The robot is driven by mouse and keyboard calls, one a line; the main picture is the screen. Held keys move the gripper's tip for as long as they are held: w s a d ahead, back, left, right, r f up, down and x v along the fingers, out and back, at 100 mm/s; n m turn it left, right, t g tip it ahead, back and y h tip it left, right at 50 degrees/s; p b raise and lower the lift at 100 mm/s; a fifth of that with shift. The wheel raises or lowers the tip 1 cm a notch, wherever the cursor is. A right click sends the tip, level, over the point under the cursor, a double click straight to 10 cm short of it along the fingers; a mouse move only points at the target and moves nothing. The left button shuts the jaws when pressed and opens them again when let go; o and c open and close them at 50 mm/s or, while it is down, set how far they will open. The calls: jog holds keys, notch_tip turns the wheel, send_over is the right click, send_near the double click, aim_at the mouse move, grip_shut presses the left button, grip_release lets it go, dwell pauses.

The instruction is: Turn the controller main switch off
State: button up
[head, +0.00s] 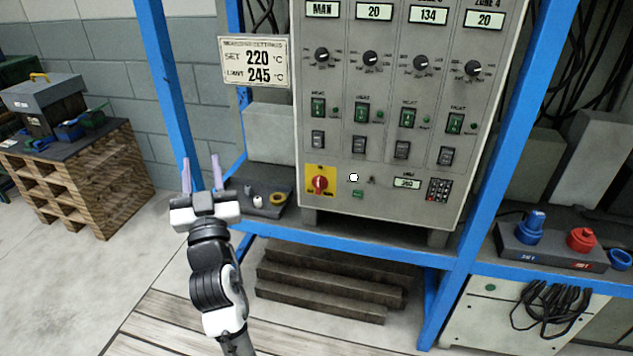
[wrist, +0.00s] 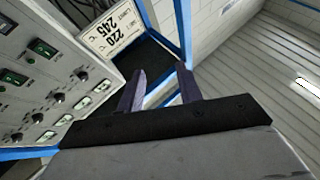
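The controller (head: 335,210) is a grey cabinet with several columns of knobs, displays and green-lit switches, standing in a blue frame. Its red rotary main switch (head: 319,184) sits on a yellow plate at the lower left of the panel. My gripper (head: 202,172) is to the left of the switch, apart from it, fingers pointing up. The two fingers are spread with nothing between them. In the wrist view my gripper (wrist: 160,90) is also open and empty. The controller panel (wrist: 60,75) fills the left of that view; the main switch is not in it.
A sign (head: 254,63) reading 220 and 245 hangs left of the panel. A dark tray (head: 270,207) with small parts sits beside the controller. Blue frame posts (head: 168,80) stand on both sides. A crate stand (head: 88,190) is at left, with clear floor before it.

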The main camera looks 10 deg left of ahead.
jog(key=w+d+f+m+g+h+p, duration=0.1)
jog(key=w+d+f+m+h, duration=0.1)
jog(key=w+d+f+h, duration=0.3)
jog(key=w+d+f+m+g+h, duration=0.1)
jog(key=w+d+f+h, duration=0.2)
jog(key=f, duration=0.5)
jog(key=m+g+h+p, duration=0.1)
jog(key=m+h, duration=0.1)
jog(key=h, duration=0.2)
send_near(318, 186)
jog(key=w+p, duration=0.3)
jog(key=w, duration=0.4)
jog(key=shift+d+p, duration=0.15)
jog(key=shift+p, duration=0.2)
jog(key=shift+w, duration=0.75)
grip_shut()
